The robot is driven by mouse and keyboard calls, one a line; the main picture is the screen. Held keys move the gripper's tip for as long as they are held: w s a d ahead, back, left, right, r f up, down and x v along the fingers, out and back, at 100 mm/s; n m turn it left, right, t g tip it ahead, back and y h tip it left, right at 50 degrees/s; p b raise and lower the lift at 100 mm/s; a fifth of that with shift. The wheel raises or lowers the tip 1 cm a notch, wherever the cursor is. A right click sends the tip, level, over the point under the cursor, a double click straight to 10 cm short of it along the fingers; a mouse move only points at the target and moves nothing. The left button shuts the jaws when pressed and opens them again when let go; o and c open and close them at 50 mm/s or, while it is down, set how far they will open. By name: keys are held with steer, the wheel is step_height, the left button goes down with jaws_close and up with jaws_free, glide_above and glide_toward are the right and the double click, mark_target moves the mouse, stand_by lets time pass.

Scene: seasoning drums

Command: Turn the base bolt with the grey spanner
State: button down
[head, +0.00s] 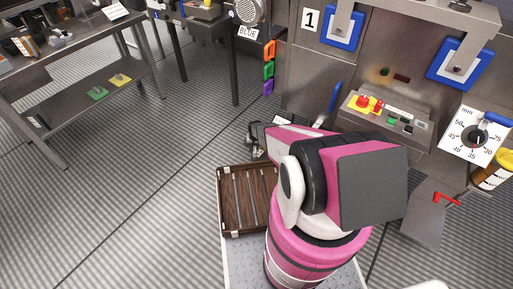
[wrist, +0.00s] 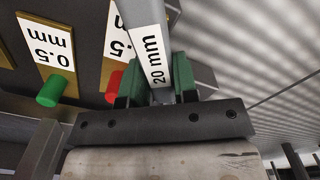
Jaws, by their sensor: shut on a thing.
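My gripper (wrist: 158,88) is in the wrist view, its dark green fingers closed on a grey bar with a white "20 mm" label. This bar (wrist: 131,12) looks like the grey spanner. It runs up out of the picture, and its far end is out of view. In the head view my pink and black arm covers most of the gripper, and I cannot make out the spanner there. I cannot pick out the base bolt in either view.
In the wrist view, a green peg (wrist: 51,91) and a red peg (wrist: 114,84) sit near "mm" labels, close left of the gripper. In the head view, a brown slatted tray (head: 223,207) lies beside my arm. A control box (head: 385,119) stands ahead; open floor lies left.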

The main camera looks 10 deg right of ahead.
steer(key=shift+w+a+m, duration=0.25)
steer(key=shift+a+m, duration=0.4)
steer(key=shift+m, duration=0.05)
steer(key=shift+w+a+m, duration=0.2)
steer(key=shift+a+m, duration=0.4)
steer(key=shift+m, duration=0.1)
steer(key=shift+w+a+m, duration=0.3)
steer(key=shift+a+m, duration=0.2)
steer(key=shift+m, duration=0.1)
steer(key=shift+w+a+m, duration=0.25)
steer(key=shift+a+m, duration=0.2)
steer(key=shift+m, duration=0.15)
steer(key=shift+w+a+m, duration=0.85)
steer(key=shift+m, duration=0.55)
steer(key=shift+w+a+m, duration=0.55)
steer(key=shift+w+m, duration=0.2)
steer(key=shift+m, duration=0.35)
steer(key=shift+r, duration=0.1)
steer(key=shift+r, duration=2.95)
